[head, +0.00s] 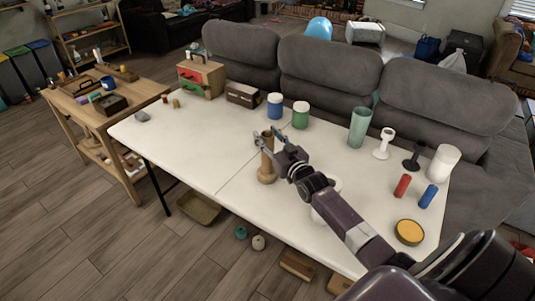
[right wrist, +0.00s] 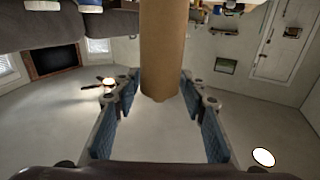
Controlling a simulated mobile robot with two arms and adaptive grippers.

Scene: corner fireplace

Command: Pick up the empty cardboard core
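The brown cardboard core (head: 267,163) stands upright on the white table, near its front edge, with a wider round foot at the bottom. My right gripper (head: 268,134) is at its upper end, with one finger on each side. In the right wrist view the core (right wrist: 162,50) hangs down from the top of the picture between the spread fingers (right wrist: 160,85). The fingers are open and very close to its sides; I cannot tell whether they touch it. My left gripper is not in view.
A grey sofa (head: 330,75) stands behind. The table's left part is mostly clear.

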